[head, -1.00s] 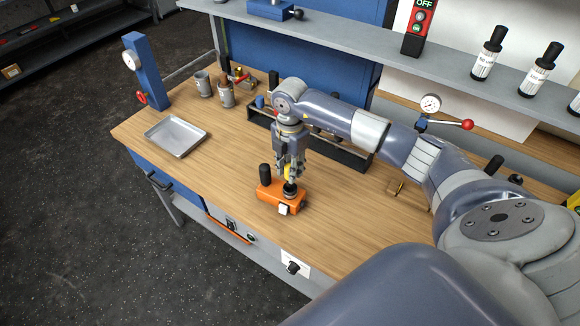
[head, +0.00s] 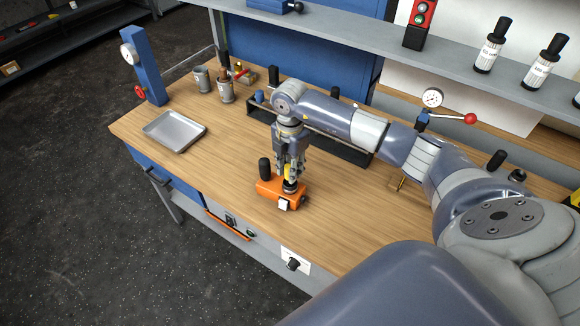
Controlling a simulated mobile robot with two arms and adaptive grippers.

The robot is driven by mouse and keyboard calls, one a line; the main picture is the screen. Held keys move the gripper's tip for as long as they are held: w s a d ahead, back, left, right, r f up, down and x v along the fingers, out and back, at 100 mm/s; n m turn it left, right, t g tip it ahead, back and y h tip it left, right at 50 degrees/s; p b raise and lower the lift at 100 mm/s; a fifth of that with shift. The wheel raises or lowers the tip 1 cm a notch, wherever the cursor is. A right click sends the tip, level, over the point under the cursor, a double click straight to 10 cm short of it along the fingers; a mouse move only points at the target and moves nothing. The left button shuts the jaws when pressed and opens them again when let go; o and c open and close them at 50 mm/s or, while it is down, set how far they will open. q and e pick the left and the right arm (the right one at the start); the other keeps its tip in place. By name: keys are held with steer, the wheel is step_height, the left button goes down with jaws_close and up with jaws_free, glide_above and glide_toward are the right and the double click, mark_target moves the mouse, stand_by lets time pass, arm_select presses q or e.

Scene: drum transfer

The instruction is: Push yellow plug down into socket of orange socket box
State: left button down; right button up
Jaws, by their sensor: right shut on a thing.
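The orange socket box (head: 270,189) sits on the wooden workbench near its front edge, with a black post on its left part and a dark round socket (head: 290,187) on its right part. My right gripper (head: 290,175) points straight down over the socket and is shut on the yellow plug (head: 287,170). Only a sliver of yellow shows between the fingers. The plug's lower end is at the socket, but the fingers hide how deep it sits. My left gripper does not show.
A metal tray (head: 174,131) lies at the bench's left end, with metal cups (head: 226,92) behind it. A dark rack (head: 340,148) stands behind my right gripper. A gauge with a red-knobbed lever (head: 432,98) is at the back right. Bare wood lies between tray and box.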

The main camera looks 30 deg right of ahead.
steer(key=shift+f+b, duration=0.45)
steer(key=shift+f, duration=0.25)
steer(key=o, duration=1.2)
steer(key=shift+c, duration=0.2)
steer(key=shift+r, duration=0.25)
step_height(320, 180, up, 12)
steer(key=shift+f, duration=0.25)
steer(key=shift+s+f, duration=0.1)
